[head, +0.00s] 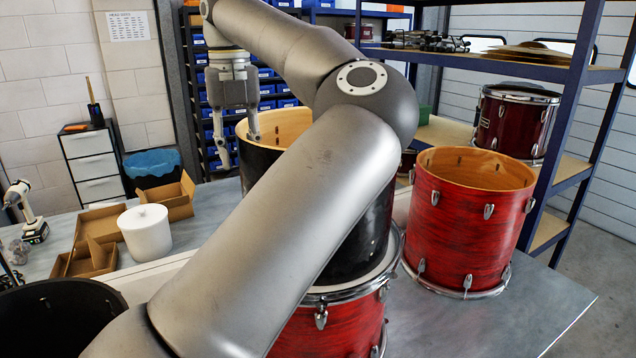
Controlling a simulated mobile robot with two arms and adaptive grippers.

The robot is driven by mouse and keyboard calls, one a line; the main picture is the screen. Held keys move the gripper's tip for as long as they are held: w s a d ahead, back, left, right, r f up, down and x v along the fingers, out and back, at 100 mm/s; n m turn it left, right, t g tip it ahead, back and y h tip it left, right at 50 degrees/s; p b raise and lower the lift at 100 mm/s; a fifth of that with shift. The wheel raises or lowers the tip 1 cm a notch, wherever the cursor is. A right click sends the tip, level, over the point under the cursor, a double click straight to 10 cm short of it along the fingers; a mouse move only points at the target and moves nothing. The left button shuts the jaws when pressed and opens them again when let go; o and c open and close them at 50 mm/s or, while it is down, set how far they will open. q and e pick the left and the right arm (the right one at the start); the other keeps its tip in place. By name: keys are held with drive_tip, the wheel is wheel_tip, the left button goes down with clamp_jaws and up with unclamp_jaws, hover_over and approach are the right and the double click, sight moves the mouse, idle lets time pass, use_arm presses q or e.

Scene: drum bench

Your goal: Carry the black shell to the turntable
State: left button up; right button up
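The black shell (377,236) has a pale wooden rim and inside. It stands upright, apparently on the white top of a red drum (325,335); my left arm hides much of its front. My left gripper (238,152) hangs at the shell's far left rim. Its two fingers are spread, one outside the wall and one over the rim; I cannot tell whether either touches. I cannot pick out the turntable for sure. A large dark round thing (60,290) is cut off at the lower left. My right gripper is not in view.
A red shell (468,222) stands on the bench right of the black shell. A white lidded cylinder (146,233) and cardboard trays (90,262) are at the left. A shelf rack (480,62) with a dark red drum (514,122) stands behind. The bench's front right is clear.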

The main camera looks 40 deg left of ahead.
sight(242, 167)
use_arm(q)
drive_tip(key=shift+w+f+p, duration=0.2)
drive_tip(key=shift+f+p, duration=0.3)
drive_tip(key=shift+f, duration=1.3)
drive_tip(key=shift+c, duration=0.5)
clamp_jaws()
drive_tip(key=shift+r, duration=0.1)
